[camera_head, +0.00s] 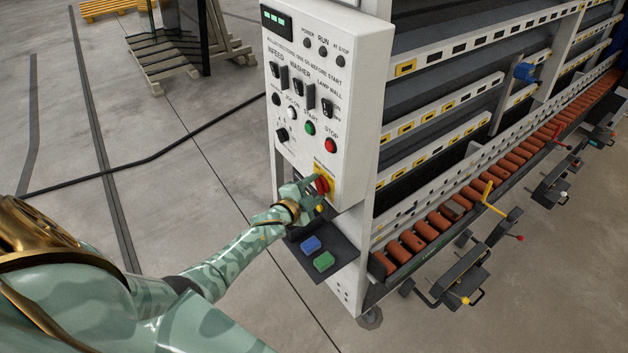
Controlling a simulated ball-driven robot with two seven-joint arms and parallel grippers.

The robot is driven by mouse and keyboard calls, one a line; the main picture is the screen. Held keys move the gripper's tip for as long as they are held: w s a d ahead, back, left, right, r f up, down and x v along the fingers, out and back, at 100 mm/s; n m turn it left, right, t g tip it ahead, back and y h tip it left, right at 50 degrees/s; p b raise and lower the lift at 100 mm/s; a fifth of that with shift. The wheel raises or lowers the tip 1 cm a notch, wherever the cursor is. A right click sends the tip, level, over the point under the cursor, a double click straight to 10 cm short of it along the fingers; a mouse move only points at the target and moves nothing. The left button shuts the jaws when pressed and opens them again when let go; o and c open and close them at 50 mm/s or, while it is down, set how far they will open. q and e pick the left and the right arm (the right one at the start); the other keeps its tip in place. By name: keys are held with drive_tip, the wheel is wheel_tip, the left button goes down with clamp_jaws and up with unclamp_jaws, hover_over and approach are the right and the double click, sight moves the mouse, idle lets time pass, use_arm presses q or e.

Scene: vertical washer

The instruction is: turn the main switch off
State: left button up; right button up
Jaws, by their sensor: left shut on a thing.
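The white control panel (335,75) of the washer stands at the centre. Low on it is the main switch, a red knob (322,185) on a yellow plate (326,170). My left gripper (314,189) is at the knob and shut on it, its fingers covering part of the knob and plate. The exact angle of the knob is hard to tell at this size. My right gripper is not in view.
A dark shelf (345,254) below the panel carries a blue block (311,245) and a green block (324,262). The roller conveyor (425,230) runs off to the right. A black cable (150,158) crosses the open floor at left.

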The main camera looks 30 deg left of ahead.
use_arm(q)
drive_tip(key=shift+o, duration=0.2)
drive_tip(key=shift+a+n+g+h+p, duration=0.1)
drive_tip(key=shift+n+g+h+p, duration=0.3)
drive_tip(key=shift+n+p, duration=0.7)
drive_tip(key=o, duration=1)
drive_tip(key=shift+c, duration=0.2)
drive_tip(key=shift+s, duration=0.1)
drive_tip(key=p+v, duration=0.2)
drive_tip(key=v, duration=1.4)
